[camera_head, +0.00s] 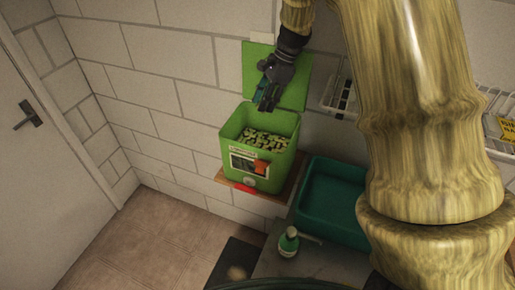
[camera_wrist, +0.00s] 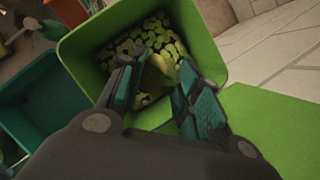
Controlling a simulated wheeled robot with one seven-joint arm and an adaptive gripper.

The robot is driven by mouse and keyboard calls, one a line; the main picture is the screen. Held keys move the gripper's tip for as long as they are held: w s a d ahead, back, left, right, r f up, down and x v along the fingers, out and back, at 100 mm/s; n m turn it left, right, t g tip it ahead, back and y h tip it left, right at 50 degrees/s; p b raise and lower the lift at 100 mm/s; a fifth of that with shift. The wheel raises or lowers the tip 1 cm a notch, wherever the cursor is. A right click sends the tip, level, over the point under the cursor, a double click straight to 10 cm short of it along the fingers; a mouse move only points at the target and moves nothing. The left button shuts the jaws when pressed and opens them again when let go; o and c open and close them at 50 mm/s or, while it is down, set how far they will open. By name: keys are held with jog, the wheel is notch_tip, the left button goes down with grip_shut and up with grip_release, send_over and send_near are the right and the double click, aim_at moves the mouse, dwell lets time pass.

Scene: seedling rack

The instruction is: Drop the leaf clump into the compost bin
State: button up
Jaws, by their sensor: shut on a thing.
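The compost bin (camera_head: 228,138) is a light green open box with a picture label on its front and small green-brown pieces inside. Its green lid (camera_head: 252,55) stands open at the back. My gripper (camera_head: 267,100) is over the bin's opening, fingers pointing down. In the wrist view, my gripper (camera_wrist: 153,92) is shut on the leaf clump (camera_wrist: 158,73), a yellow-green shape between the teal finger pads, partly hidden by them. The bin (camera_wrist: 207,45) lies below the fingers in that view. The clump cannot be made out in the head view.
The bin stands on a brown shelf (camera_head: 281,193) against the white block wall. A teal tray (camera_head: 325,205) is just right of it, with a green pump bottle (camera_head: 288,242) in front. A wire rack (camera_head: 341,95) hangs on the wall to the right. A door (camera_head: 40,170) is at left.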

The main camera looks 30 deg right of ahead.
aim_at(265, 112)
notch_tip(265, 112, down, 3)
jog(key=shift+d+r, duration=0.1)
jog(key=shift+d, duration=0.05)
jog(key=shift+f, duration=1.2)
jog(key=o, duration=0.8)
jog(key=shift+r, duration=0.15)
notch_tip(265, 112, up, 10)
jog(key=shift+f, duration=0.1)
